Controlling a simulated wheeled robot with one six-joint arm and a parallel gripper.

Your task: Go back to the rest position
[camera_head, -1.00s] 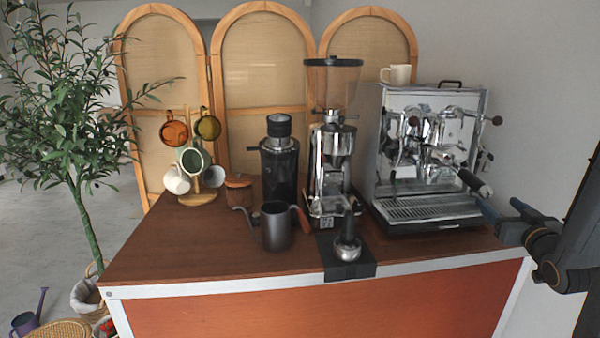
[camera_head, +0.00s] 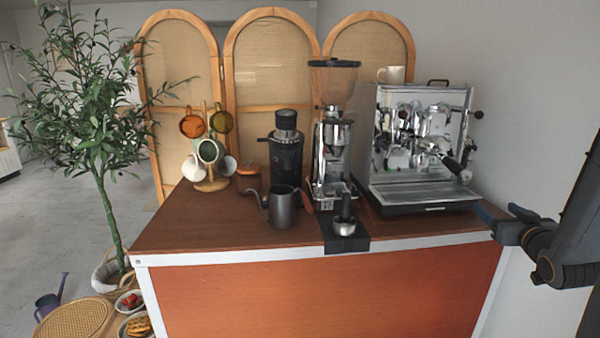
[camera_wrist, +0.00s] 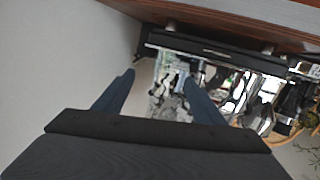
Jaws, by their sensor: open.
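My gripper (camera_head: 484,214) is at the right end of the coffee cart, near its right edge, with its fingers pointing left toward the espresso machine. In the wrist view the two blue fingers (camera_wrist: 158,92) are spread apart with nothing between them. The chrome espresso machine (camera_head: 416,150) stands on the cart's right side and also shows tilted in the wrist view (camera_wrist: 215,62). A portafilter (camera_head: 345,222) with an upright dark handle rests on a black mat (camera_head: 352,244) at the cart's front edge, apart from my gripper.
The brown cart top (camera_head: 200,228) carries a kettle (camera_head: 283,207), a chrome grinder (camera_head: 332,150), a black grinder (camera_head: 286,155) and a mug tree (camera_head: 211,184). A white cup (camera_head: 391,74) sits on the espresso machine. A plant (camera_head: 100,150) stands left. Grey floor (camera_head: 40,220) is open at left.

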